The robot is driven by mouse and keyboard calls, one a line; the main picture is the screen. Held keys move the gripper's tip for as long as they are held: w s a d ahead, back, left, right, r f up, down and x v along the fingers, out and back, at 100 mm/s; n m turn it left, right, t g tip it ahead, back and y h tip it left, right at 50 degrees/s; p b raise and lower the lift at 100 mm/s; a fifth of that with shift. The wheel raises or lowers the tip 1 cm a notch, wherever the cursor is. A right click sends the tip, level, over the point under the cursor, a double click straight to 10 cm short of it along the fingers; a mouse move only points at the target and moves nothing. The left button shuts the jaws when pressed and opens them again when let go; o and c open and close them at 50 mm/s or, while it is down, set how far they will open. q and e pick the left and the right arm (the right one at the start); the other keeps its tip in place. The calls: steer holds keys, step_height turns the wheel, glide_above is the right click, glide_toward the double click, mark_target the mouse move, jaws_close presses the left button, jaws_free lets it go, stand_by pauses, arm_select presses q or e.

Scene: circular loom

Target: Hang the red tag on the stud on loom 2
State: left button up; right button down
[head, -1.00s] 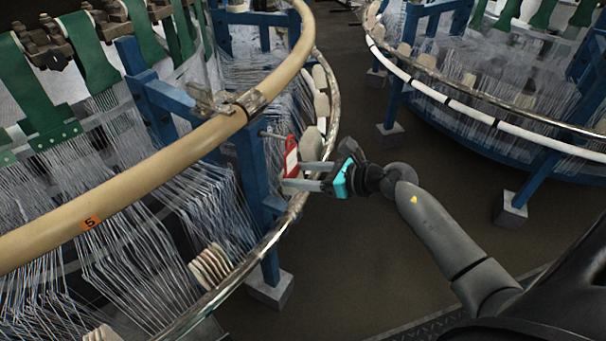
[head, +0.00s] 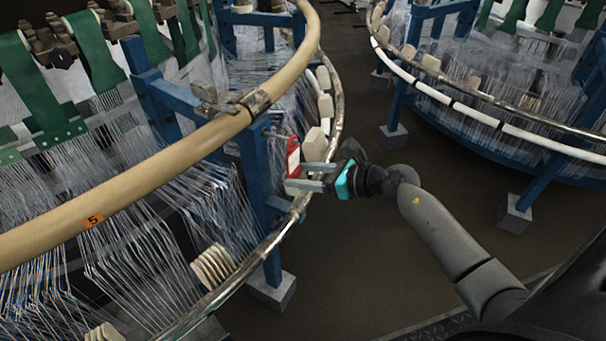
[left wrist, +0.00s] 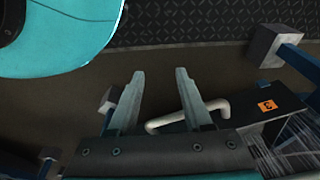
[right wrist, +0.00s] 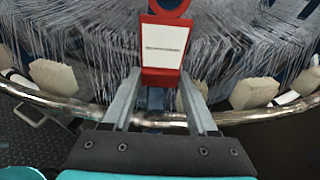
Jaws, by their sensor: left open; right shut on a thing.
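The red tag (head: 293,158) with a white label hangs upright beside a blue post of the left loom. My right gripper (head: 299,176) is shut on its lower part, and the right wrist view shows the tag (right wrist: 163,48) between the fingertips, its ring at the top partly cut off. A thin metal stud (head: 274,134) sticks out from the blue post (head: 253,165) near the tag's top. I cannot tell whether the ring is around the stud or only beside it. No loom number 2 is legible. My left gripper (left wrist: 160,75) is open and empty, above the floor.
The beige ring (head: 150,157) with an orange "5" label and the metal rail (head: 250,262) run close to the right arm. A second loom with a white ring (head: 430,92) stands at right. Dark floor (head: 350,260) between them is free.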

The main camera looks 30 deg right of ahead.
steer(key=shift+c, duration=0.5)
jaws_free()
steer(key=shift+f, duration=0.1)
steer(key=p+v, duration=0.1)
steer(key=v, duration=0.8)
steer(key=shift+f, duration=0.35)
steer(key=shift+s, duration=0.15)
